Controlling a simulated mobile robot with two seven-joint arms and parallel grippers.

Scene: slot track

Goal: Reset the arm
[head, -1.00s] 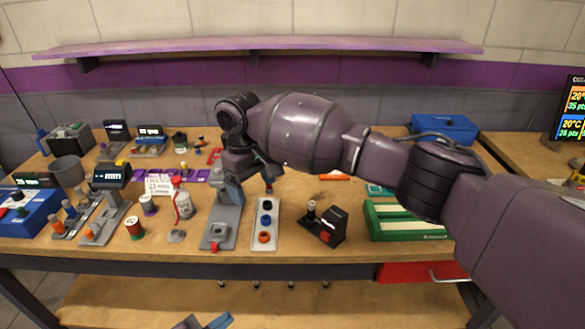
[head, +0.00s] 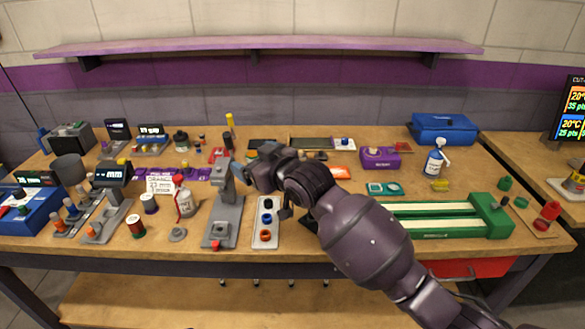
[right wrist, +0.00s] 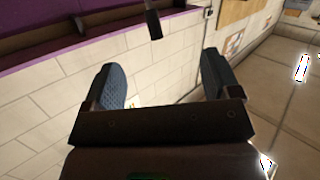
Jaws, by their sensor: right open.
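My right arm (head: 360,235) reaches in from the lower right of the head view, its joints dull purple and black. My right gripper (head: 256,172) is above the bench, just behind the light tray with coloured rings (head: 257,241). In the right wrist view the two fingers of the right gripper (right wrist: 163,78) stand wide apart with nothing between them. My left gripper is not in view. My forearm hides most of a small black device on the bench.
A grey upright press (head: 225,210) stands left of the tray, close to my right gripper. A green-framed board (head: 450,217) lies right of my arm. A purple shelf (head: 270,44) runs along the wall.

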